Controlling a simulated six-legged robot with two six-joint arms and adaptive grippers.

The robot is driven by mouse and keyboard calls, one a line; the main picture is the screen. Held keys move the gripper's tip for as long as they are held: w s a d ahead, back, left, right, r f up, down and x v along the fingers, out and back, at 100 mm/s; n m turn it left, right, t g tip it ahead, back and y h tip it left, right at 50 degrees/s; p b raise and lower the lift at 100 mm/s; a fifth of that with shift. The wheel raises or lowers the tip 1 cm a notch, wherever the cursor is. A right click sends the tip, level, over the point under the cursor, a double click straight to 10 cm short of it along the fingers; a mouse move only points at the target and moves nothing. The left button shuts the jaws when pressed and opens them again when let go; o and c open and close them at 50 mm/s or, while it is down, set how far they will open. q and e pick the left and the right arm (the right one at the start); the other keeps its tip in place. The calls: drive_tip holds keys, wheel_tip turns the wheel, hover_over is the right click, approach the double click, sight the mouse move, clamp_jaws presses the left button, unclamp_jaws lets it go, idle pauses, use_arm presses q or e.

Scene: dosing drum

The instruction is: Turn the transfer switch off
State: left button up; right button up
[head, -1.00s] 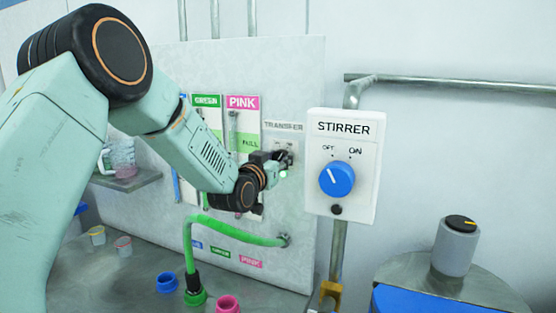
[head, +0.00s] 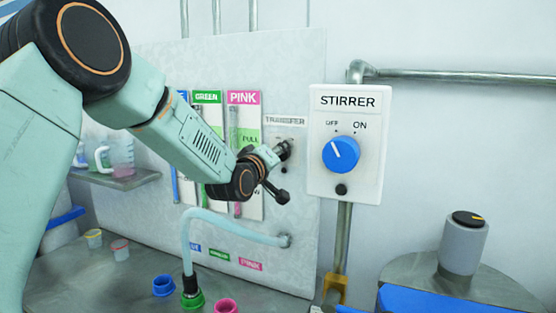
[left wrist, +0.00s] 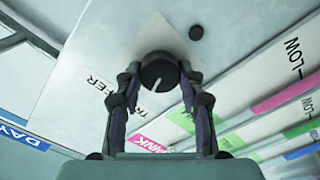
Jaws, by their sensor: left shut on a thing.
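The transfer switch is a dark round knob with a pale pointer line, seen in the left wrist view (left wrist: 158,72). It sits on a pale plate under the TRANSFER label (head: 285,121) on the wall panel. My left gripper (head: 281,151) is shut on the knob, one finger on each side of it in the left wrist view. In the head view the gripper largely hides the knob, and I cannot read its off or on marks. My right gripper is in neither view.
The STIRRER box (head: 345,185) with its blue knob (head: 341,154) stands close to the right of my gripper. A pale hose (head: 235,233) runs from the panel to a green port (head: 194,300). A grey cylinder (head: 463,243) stands at right.

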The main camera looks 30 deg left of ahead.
use_arm(q)
drive_tip(key=shift+f+n+b, duration=0.15)
drive_tip(key=shift+n+b, duration=0.25)
drive_tip(key=shift+n, duration=0.6)
drive_tip(key=o, duration=1.2)
drive_tip(key=shift+w+d, duration=0.1)
drive_tip(key=s, duration=1.2)
drive_tip(key=shift+d, duration=0.25)
